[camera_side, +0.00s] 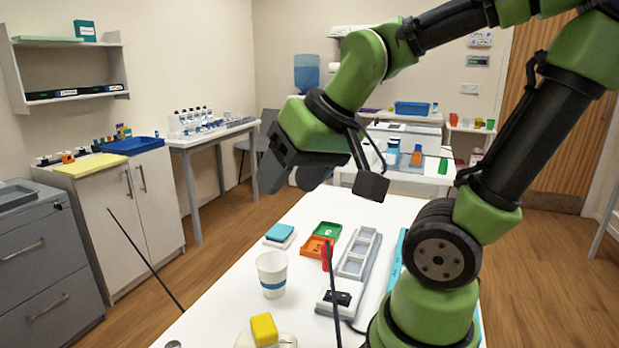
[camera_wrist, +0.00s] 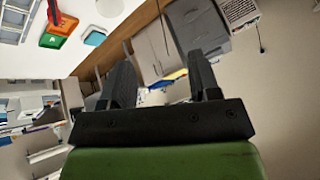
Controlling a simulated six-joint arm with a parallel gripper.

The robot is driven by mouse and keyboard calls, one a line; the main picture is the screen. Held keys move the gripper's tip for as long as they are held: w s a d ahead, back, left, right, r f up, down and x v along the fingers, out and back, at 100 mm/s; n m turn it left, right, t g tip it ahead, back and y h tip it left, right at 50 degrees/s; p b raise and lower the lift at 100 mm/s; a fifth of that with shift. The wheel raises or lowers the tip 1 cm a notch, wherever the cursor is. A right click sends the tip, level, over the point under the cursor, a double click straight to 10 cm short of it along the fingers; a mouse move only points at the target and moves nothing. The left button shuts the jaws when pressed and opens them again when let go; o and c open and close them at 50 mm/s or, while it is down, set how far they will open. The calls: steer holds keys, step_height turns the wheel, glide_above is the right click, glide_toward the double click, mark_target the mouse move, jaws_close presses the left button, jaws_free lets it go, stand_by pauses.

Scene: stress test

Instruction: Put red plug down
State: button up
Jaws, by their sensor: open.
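A small upright red piece, likely the red plug (camera_side: 327,254), shows in the side view at the edge of the orange tray (camera_side: 315,249) on the white table. A thin black rod lines up below it, and I cannot tell whether they are joined. My gripper (camera_wrist: 162,68) is open in the wrist view, with nothing between its two dark fingers. In the side view my gripper (camera_side: 289,180) hangs in the air above and beyond the table items, apart from the red piece.
A green tray (camera_side: 327,230), blue block (camera_side: 279,233), paper cup (camera_side: 272,274), grey slotted holder (camera_side: 359,254) and yellow block (camera_side: 264,329) crowd the white table (camera_side: 213,310). A black-topped device (camera_side: 338,300) sits near the front. Cabinets stand at left.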

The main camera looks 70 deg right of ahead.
steer(key=shift+o, duration=0.4)
steer(key=s+a+r+n+y, duration=0.1)
steer(key=s+a+y, duration=0.1)
steer(key=s+a, duration=0.2)
steer(key=shift+s+a+r+t, duration=0.2)
steer(key=shift+a+r+t, duration=0.1)
steer(key=shift+r, duration=0.05)
steer(key=shift+w+d, duration=0.1)
steer(key=shift+w, duration=0.05)
